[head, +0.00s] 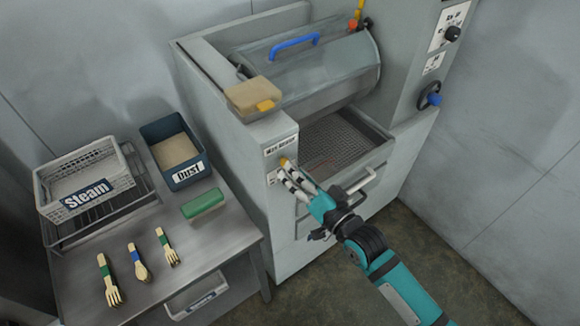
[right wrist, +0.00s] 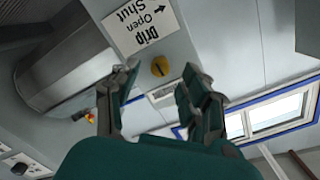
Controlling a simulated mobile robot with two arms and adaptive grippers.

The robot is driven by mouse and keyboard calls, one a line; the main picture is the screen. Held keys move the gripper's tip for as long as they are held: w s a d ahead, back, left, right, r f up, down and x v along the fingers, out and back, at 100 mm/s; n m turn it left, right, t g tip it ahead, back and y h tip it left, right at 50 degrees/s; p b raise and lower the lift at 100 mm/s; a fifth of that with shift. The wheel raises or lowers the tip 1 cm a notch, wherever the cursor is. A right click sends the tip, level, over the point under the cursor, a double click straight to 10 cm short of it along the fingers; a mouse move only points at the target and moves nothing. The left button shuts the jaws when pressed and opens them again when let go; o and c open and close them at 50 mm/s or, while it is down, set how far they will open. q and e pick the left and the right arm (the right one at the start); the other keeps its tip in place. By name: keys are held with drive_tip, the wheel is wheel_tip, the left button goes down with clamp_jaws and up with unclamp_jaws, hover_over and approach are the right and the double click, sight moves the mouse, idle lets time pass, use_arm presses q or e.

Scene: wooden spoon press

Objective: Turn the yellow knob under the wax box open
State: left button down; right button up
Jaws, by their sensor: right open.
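The yellow knob (head: 283,161) is on the front face of the grey machine, below the tan wax box (head: 250,95). In the right wrist view the yellow knob (right wrist: 160,66) shows a dark slot. It is beside a white label (right wrist: 141,28) reading Drip, Open and Shut, which appears upside down. My right gripper (head: 291,178) is open and in front of the knob. In the wrist view its fingertips (right wrist: 160,76) are on either side of the knob, apart from each other. I cannot tell whether they touch it. My left gripper is not in view.
A drawer handle (head: 361,183) is close to the right of my right gripper. A steel table at left holds the Steam basket (head: 84,198), the Dust bin (head: 188,174), a green block (head: 203,203) and several wooden utensils. The floor at lower right is clear.

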drive_tip(key=v, duration=0.8)
drive_tip(key=shift+s+d, duration=0.2)
drive_tip(key=shift+s, duration=0.1)
drive_tip(key=shift+f, duration=0.1)
drive_tip(key=d+f+g+h+b, duration=0.1)
drive_tip(key=d+f+h, duration=0.15)
drive_tip(key=f, duration=0.75)
drive_tip(key=d+f+g+h+b, duration=0.15)
drive_tip(key=d+f, duration=0.25)
drive_tip(key=f, duration=0.7)
drive_tip(key=s+d+f+n+g+h, duration=0.1)
drive_tip(key=s+d+f+h, duration=0.15)
drive_tip(key=f, duration=0.55)
drive_tip(key=s+d+f+g+h, duration=0.15)
drive_tip(key=s+d+f, duration=0.25)
drive_tip(key=f, duration=0.5)
drive_tip(key=s+d+f+n+g+b, duration=0.1)
drive_tip(key=s+f+g, duration=0.1)
drive_tip(key=s+f, duration=0.4)
drive_tip(key=s+d+f+n+g+h+b, duration=0.1)
drive_tip(key=s+f+g, duration=0.2)
drive_tip(key=s+f, duration=0.4)
drive_tip(key=s+d+f+n+g+h+b, duration=0.1)
drive_tip(key=s+f+g, duration=0.2)
drive_tip(key=s, duration=1.3)
wheel_tip(320, 180, down, 4)
drive_tip(key=shift+s+d+r, duration=0.15)
drive_tip(key=shift+s+d, duration=0.1)
drive_tip(key=shift+d, duration=0.1)
